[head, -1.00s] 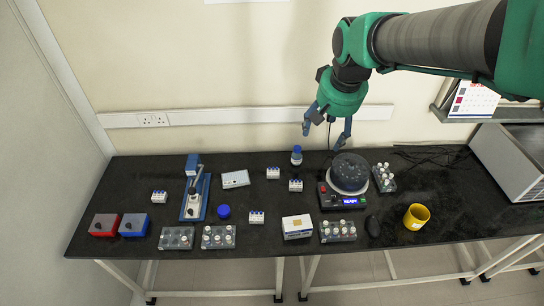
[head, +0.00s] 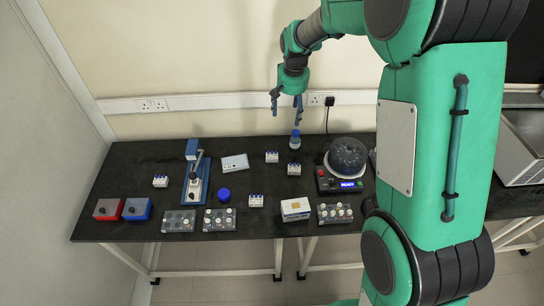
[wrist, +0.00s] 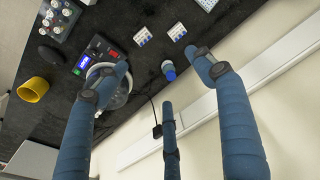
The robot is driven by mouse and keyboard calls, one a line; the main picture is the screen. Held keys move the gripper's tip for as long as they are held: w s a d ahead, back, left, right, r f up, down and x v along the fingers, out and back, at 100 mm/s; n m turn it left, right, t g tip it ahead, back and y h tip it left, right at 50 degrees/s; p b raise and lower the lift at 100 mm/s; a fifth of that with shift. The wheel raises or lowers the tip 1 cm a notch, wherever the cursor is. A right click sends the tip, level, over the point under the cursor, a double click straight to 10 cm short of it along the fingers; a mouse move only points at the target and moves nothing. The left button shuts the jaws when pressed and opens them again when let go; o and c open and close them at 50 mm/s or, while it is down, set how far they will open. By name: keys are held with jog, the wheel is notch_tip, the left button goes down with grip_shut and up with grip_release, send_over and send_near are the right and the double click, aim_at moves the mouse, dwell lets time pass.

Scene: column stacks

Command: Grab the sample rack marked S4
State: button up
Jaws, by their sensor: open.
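Several sample racks stand on the black bench, and their markings are too small to read, so I cannot tell which is S4. Larger clear racks with vials are at the front left (head: 179,221), beside it (head: 220,220), and front right (head: 335,213). Small white racks are at left (head: 160,181), front middle (head: 256,200), and back middle (head: 272,157) and (head: 294,169). My gripper (head: 286,110) is open and empty, high above the bench's back edge near the wall. In the wrist view, two small white racks (wrist: 143,37) (wrist: 177,31) lie beyond my spread fingers.
A blue-capped bottle (head: 295,140) and a round-topped device with a lit display (head: 346,160) stand near the back. A blue stand (head: 197,180), red box (head: 108,208) and blue box (head: 137,208) are left. A yellow mug (wrist: 33,89) shows in the wrist view.

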jog(key=w+a+f, duration=0.3)
jog(key=w+f, duration=0.2)
jog(key=f, duration=0.4)
jog(key=g+p, duration=0.2)
send_over(272, 155)
notch_tip(272, 155, down, 11)
jog(key=shift+s+f, duration=0.15)
jog(key=shift+f, duration=0.15)
jog(key=shift+f, duration=4.3)
jog(key=shift+f, duration=0.1)
jog(key=shift+f, duration=2.55)
